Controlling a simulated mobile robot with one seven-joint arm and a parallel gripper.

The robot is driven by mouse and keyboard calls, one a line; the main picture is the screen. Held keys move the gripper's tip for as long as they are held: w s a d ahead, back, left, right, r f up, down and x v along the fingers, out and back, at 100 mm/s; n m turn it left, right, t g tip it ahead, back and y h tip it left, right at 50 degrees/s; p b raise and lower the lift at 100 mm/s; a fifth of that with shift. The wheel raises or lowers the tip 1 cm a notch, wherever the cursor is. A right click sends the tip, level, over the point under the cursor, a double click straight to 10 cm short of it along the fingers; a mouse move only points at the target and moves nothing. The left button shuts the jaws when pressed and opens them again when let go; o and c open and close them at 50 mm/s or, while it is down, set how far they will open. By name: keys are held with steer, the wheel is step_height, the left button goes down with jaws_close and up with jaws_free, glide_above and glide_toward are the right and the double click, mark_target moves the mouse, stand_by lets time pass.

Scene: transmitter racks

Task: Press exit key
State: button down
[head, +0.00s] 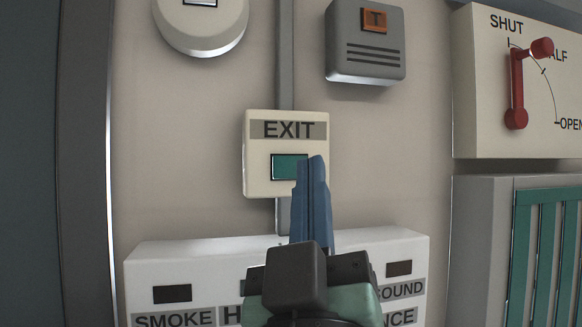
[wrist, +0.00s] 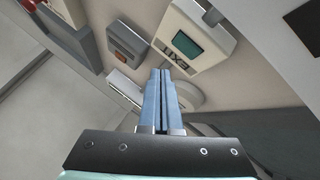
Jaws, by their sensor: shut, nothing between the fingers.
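The EXIT box (head: 258,183) is a cream plate on the wall with a grey EXIT label and a green rectangular key (head: 284,167) below the label. My gripper (head: 316,160) has its blue fingers shut together and empty. In the head view the fingertips overlap the right edge of the green key and hide part of it. In the wrist view the EXIT box shows at the upper right with its green key (wrist: 186,44) in full view, and the fingertips (wrist: 161,72) appear beside the box. I cannot tell whether they touch it.
A white panel (head: 200,258) with labelled buttons lies below the EXIT box, partly behind my gripper. A grey slotted box (head: 366,65) and a round white device (head: 203,28) are above. A red lever (head: 517,85) on a cream box is at right.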

steer(key=shift+s+d, duration=0.25)
steer(key=shift+s, duration=0.7)
steer(key=s+m+b, duration=0.2)
steer(key=s, duration=0.1)
steer(key=s+f+m+b, duration=0.1)
steer(key=s, duration=0.1)
steer(key=shift+s+a+f+m+t, duration=0.1)
steer(key=shift+a+m+t, duration=0.1)
steer(key=shift+m+t, duration=0.2)
